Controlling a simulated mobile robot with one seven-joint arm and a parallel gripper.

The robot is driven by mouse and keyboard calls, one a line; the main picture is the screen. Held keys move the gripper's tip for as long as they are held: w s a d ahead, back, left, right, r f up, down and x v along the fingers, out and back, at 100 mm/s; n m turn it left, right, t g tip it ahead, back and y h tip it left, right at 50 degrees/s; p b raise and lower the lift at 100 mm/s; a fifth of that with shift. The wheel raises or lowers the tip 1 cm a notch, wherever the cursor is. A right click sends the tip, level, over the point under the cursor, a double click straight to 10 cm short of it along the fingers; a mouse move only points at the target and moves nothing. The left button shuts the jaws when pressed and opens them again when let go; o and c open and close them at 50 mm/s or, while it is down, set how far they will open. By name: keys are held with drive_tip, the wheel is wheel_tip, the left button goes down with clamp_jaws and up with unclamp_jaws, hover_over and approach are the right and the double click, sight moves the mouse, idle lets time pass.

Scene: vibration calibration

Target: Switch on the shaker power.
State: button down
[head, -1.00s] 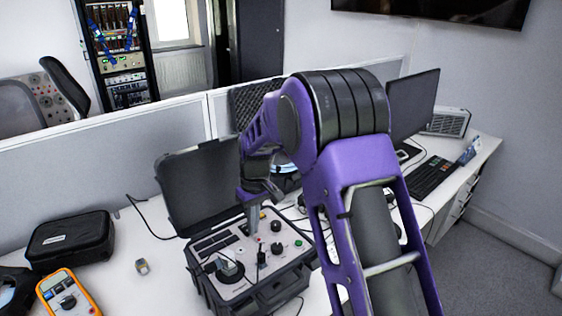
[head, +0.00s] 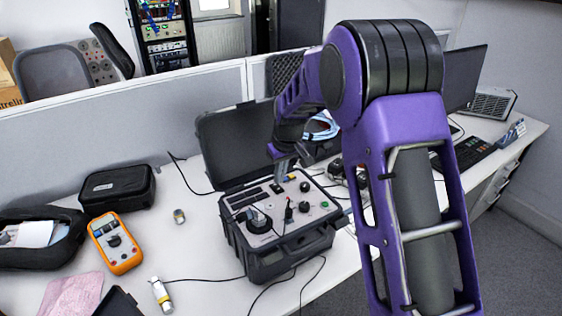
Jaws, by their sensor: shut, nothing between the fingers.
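The shaker unit is a black hard case (head: 290,262) with its lid (head: 236,146) open, standing on the white desk. Its light-coloured control panel (head: 303,219) carries several black knobs, a black upright plug or switch (head: 288,211), a green button (head: 324,204) and a round black mount (head: 258,220). I cannot tell which control is the power switch. My gripper (head: 284,173) is shut and empty, pointing down over the back part of the panel. Contact with the panel cannot be made out. My purple arm hides part of the desk to the right.
An orange multimeter (head: 115,243), a black pouch (head: 117,189) and a small metal piece (head: 179,216) lie left of the case. Cables run across the desk in front. A monitor (head: 464,77) and keyboard (head: 470,152) stand behind my arm at right.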

sight(277, 187)
drive_tip(key=shift+s+f, duration=0.1)
drive_tip(key=shift+f, duration=0.9)
drive_tip(key=shift+s+d+f+b, duration=0.1)
drive_tip(key=shift+d+f+b, duration=0.05)
drive_tip(key=shift+f+b, duration=0.3)
drive_tip(key=shift+r, duration=0.1)
drive_tip(key=shift+w+a+r+p, duration=0.35)
drive_tip(key=shift+w+a+p, duration=0.1)
drive_tip(key=shift+w, duration=0.15)
